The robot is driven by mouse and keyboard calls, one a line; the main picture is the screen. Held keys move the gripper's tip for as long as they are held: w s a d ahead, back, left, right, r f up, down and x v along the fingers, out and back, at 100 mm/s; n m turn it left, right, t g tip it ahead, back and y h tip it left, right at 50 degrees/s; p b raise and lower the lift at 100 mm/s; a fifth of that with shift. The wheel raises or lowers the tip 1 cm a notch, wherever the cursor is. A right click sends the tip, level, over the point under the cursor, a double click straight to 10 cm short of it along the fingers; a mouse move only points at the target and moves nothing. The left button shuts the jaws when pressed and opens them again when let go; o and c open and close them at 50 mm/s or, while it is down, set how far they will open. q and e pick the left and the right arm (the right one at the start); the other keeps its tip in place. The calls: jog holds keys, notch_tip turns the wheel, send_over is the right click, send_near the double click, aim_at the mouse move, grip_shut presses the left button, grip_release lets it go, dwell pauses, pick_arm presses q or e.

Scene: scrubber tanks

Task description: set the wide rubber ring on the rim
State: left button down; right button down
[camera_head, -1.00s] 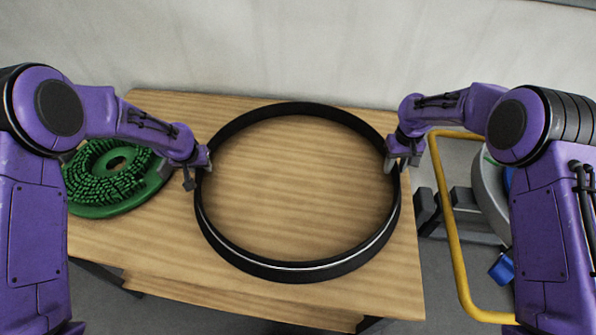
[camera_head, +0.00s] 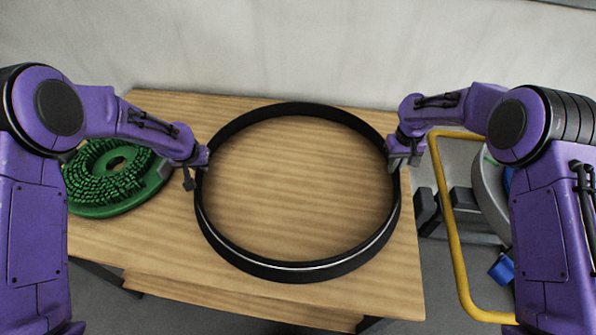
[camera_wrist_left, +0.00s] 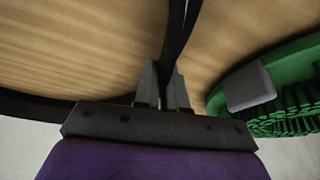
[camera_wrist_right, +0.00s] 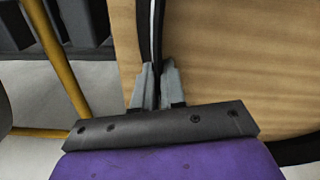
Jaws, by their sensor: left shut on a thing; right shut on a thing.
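The wide black rubber ring (camera_head: 297,271), with a thin light line around its side, lies level over the wooden table. Whether it touches the tabletop I cannot tell. My left gripper (camera_head: 196,176) is shut on the ring's left side; in the left wrist view its fingers (camera_wrist_left: 163,86) pinch the band (camera_wrist_left: 177,40). My right gripper (camera_head: 400,160) is shut on the ring's right side; in the right wrist view its fingers (camera_wrist_right: 154,82) straddle the band (camera_wrist_right: 150,35). A rim is not clearly identifiable; a large grey round thing (camera_head: 487,190) at the right is partly hidden by my right arm.
The wooden table (camera_head: 150,255) stands against a pale wall. A round green brush (camera_head: 110,180) lies on its left end, also in the left wrist view (camera_wrist_left: 290,120). A yellow rail (camera_head: 448,215) and dark bars (camera_head: 462,212) stand right of the table, with a blue thing (camera_head: 502,268) beyond.

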jog(key=shift+w+r, duration=0.1)
jog(key=shift+r, duration=0.05)
dwell(0.8)
